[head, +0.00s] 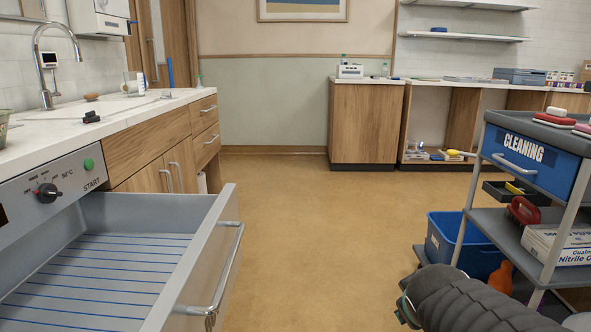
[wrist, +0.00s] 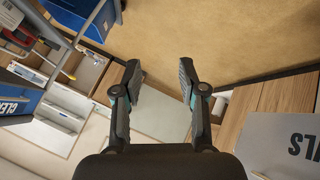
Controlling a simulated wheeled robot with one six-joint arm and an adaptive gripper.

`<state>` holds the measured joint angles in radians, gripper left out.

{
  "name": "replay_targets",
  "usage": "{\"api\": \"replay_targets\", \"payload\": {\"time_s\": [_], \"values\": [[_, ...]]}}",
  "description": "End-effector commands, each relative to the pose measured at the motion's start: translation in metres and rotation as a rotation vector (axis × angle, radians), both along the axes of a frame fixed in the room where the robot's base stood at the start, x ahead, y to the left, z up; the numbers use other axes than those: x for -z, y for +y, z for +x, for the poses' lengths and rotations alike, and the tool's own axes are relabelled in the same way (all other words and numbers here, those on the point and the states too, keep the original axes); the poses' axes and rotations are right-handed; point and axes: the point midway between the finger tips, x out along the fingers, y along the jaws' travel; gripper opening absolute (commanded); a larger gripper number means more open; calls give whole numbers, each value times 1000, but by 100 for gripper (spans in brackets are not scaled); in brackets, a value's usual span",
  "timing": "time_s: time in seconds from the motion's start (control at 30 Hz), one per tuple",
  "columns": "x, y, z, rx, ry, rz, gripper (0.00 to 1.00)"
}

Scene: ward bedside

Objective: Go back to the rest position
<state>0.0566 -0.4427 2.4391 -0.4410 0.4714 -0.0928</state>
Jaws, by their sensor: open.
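My gripper (wrist: 160,85) is open and empty in the wrist view, its two dark fingers spread apart with only floor and a far cabinet behind them. In the head view the fingers do not show; a ribbed dark grey part of my arm fills the bottom right corner. An open grey drawer (head: 205,255) with blue lines on its bottom stands at the left of the head view. I see nothing lying in its visible part.
The blue-fronted cleaning cart (head: 527,157) stands close on the right, with a blue bin (head: 463,240) on its lower shelf. A counter (head: 150,105) runs along the left. The tan floor (head: 310,210) between them is clear up to the far cabinet (head: 366,125).

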Motion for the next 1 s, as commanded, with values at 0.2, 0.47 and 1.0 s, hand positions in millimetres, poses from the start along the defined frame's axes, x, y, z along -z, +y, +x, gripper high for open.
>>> {"api": "replay_targets", "payload": {"time_s": [0.2,0.47,1.0], "values": [[1,25,-80,231,184,262,41],[-26,60,-124,264,204,440,41],[-45,64,-128,239,156,440,41]]}}
